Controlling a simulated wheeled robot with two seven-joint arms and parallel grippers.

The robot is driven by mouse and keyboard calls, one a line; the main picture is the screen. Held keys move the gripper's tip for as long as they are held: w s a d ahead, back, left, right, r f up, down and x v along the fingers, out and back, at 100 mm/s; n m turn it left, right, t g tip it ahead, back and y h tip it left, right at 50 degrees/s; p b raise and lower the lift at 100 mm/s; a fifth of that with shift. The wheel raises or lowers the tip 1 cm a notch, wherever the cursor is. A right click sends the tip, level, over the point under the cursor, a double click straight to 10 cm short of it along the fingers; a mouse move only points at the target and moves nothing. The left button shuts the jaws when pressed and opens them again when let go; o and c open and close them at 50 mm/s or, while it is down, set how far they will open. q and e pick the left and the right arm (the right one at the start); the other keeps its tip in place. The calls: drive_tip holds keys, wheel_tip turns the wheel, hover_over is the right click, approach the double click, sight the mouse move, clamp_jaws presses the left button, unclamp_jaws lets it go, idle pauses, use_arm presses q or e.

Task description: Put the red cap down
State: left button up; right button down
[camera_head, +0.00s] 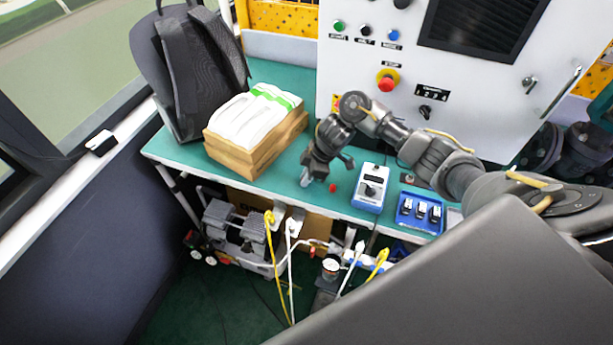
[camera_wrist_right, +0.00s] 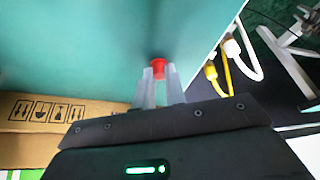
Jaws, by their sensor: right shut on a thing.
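The red cap (camera_wrist_right: 158,68) shows at the tips of my right gripper (camera_wrist_right: 160,82) in the wrist view, between its two pale fingers, which are close together on it. In the head view my right gripper (camera_head: 306,178) points down over the teal table (camera_head: 272,184), its pale fingertips low, close to the surface. A small red thing (camera_head: 333,187) shows just right of the fingertips in the head view. I cannot tell whether it is this same cap. Whether the held cap touches the table is unclear. My left gripper is not in view.
A blue-and-white meter (camera_head: 370,188) and a blue tray (camera_head: 420,213) with dark parts stand to the right. A cardboard box (camera_head: 240,155) with white and green sheets and a black backpack (camera_head: 200,75) are left. The table's front edge is close; cables hang below.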

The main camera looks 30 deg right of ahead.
drive_tip(key=shift+f, duration=0.1)
drive_tip(key=c, duration=1.9)
unclamp_jaws()
drive_tip(key=shift+f, duration=0.1)
drive_tip(key=o, duration=0.4)
drive_tip(key=shift+o, duration=0.2)
drive_tip(key=shift+r, duration=0.25)
drive_tip(key=p+v, duration=0.1)
drive_tip(key=v, duration=1.1)
drive_tip(key=shift+p, duration=0.35)
drive_tip(key=shift+f, duration=0.1)
